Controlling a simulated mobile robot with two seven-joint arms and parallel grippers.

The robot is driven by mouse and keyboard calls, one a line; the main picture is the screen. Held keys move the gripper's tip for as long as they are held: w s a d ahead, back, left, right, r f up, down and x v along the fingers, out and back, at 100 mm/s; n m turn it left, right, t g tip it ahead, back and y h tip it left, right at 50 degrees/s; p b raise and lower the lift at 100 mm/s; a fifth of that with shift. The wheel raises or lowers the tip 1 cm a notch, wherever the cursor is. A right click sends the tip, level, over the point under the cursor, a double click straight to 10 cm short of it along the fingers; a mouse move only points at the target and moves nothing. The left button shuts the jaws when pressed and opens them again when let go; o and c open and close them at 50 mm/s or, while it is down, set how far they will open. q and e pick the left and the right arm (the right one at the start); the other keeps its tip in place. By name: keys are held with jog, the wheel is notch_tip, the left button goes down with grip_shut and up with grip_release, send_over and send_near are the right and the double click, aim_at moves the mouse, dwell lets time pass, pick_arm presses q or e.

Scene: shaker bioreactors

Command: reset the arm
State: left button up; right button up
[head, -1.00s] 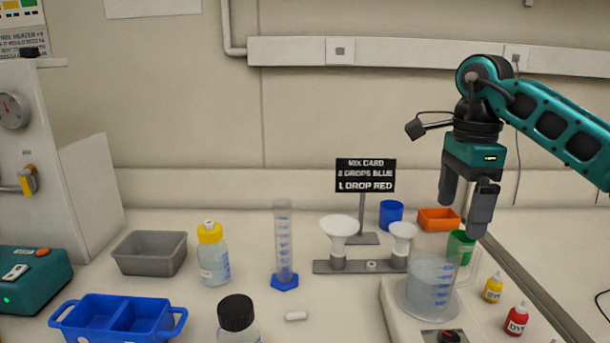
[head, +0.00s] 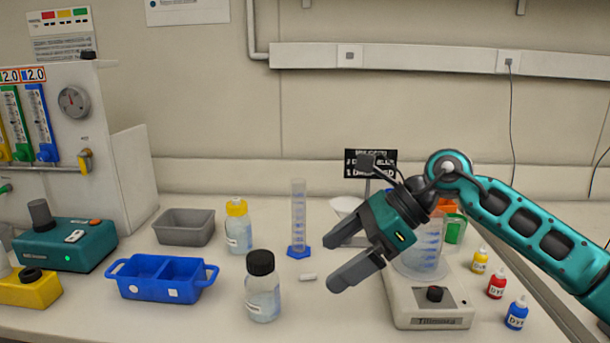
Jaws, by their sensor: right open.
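My right arm comes in from the right, and my right gripper (head: 335,264) is open and empty. It hangs tilted down to the left above the bench, between the graduated cylinder (head: 298,220) and the stirrer plate (head: 425,303). A beaker (head: 426,258) of clear liquid stands on the stirrer, partly hidden by the gripper and arm. A small white stir bar (head: 308,277) lies on the bench left of the fingertips. My left gripper is not in the head view.
A black-capped bottle (head: 262,290), yellow-capped bottle (head: 238,228), blue two-part tray (head: 160,280) and grey tray (head: 185,228) stand left. Yellow (head: 480,262), red (head: 496,286) and blue (head: 516,315) dye bottles stand right. The arm partly hides the mix card sign (head: 370,160) and a funnel (head: 345,206).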

jog(key=s+a+r+m+t+y, duration=0.3)
jog(key=a+r+m+t+y, duration=0.4)
jog(key=m+y, duration=0.5)
jog(key=d+f+m+t+h, duration=0.5)
jog(key=d+f+m+h, duration=0.4)
jog(key=m, duration=0.7)
jog(key=d+f+m+t+h, duration=0.6)
jog(key=m+h, duration=0.5)
jog(key=m, duration=0.4)
jog(key=s+d+f+m+g+h, duration=0.1)
jog(key=s+d+f+m+g, duration=0.35)
jog(key=s+f+g, duration=0.55)
jog(key=s+d+f+m+g, duration=0.4)
jog(key=s+f, duration=0.3)
jog(key=s, duration=0.7)
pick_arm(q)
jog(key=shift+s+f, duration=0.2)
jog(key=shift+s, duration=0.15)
pick_arm(e)
jog(key=w+a+f+t+y, duration=0.1)
jog(key=w+a+f+t, duration=0.3)
jog(key=f, duration=0.5)
jog(key=w+t, duration=0.2)
jog(key=w, duration=0.1)
jog(key=shift+w+a+t, duration=0.15)
jog(key=shift+w+t, duration=0.1)
jog(key=shift+t, duration=0.15)
